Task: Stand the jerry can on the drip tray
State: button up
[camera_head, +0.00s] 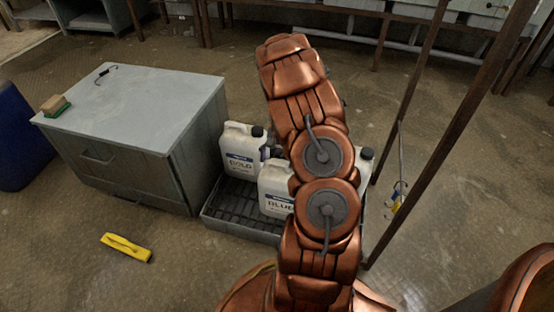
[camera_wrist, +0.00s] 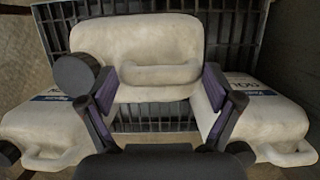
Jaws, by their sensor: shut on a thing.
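My gripper (camera_wrist: 160,85) is shut on a white jerry can (camera_wrist: 140,40), with its dark fingers at either end of the can's moulded handle. The can's black cap (camera_wrist: 75,74) is at the left. Black slats of the drip tray (camera_wrist: 160,110) show behind it; whether the can touches the tray is hidden. In the head view the drip tray (camera_head: 235,231) is on the floor, partly behind my copper arm, which hides my gripper. A white can marked GOLD (camera_head: 240,148) and one marked BLUE (camera_head: 275,190) stand there; I cannot tell which can is held.
A grey cabinet (camera_head: 150,95) stands left of the tray, with a green-and-tan sponge (camera_head: 55,106) on top. A yellow object (camera_head: 126,247) lies on the floor in front. Brown posts (camera_head: 440,140) rise at the right. A blue bin (camera_head: 22,140) is at the far left.

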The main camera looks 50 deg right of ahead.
jog(key=o, duration=1.5)
jog(key=v, duration=1.2)
jog(key=s+a+r+n+h+p, duration=0.1)
jog(key=s+a+r+n+p, duration=0.1)
jog(key=a+r+p, duration=0.7)
jog(key=s+a+r+n+p, duration=0.1)
jog(key=s+a+r+p, duration=0.3)
jog(key=r, duration=0.8)
jog(key=s+a+r+n+h+p, duration=0.1)
jog(key=a+r+n+p, duration=0.1)
jog(key=a+r+p, duration=0.75)
jog(key=s+a+r+n+p, duration=0.2)
jog(key=s+a+r+p, duration=0.2)
jog(key=s+r+p, duration=0.1)
jog(key=s+a+r+n+p, duration=0.3)
jog(key=s+a+r+p, duration=0.1)
jog(key=s+r, duration=0.3)
jog(key=s+a+r+n+h+p, duration=0.1)
jog(key=s+a+r+n+p, duration=0.1)
jog(key=s+a+r+p, duration=0.3)
jog(key=shift+s+r+n+p, duration=0.3)
jog(key=shift+s+r+p, duration=0.35)
jog(key=shift+s+r, duration=0.2)
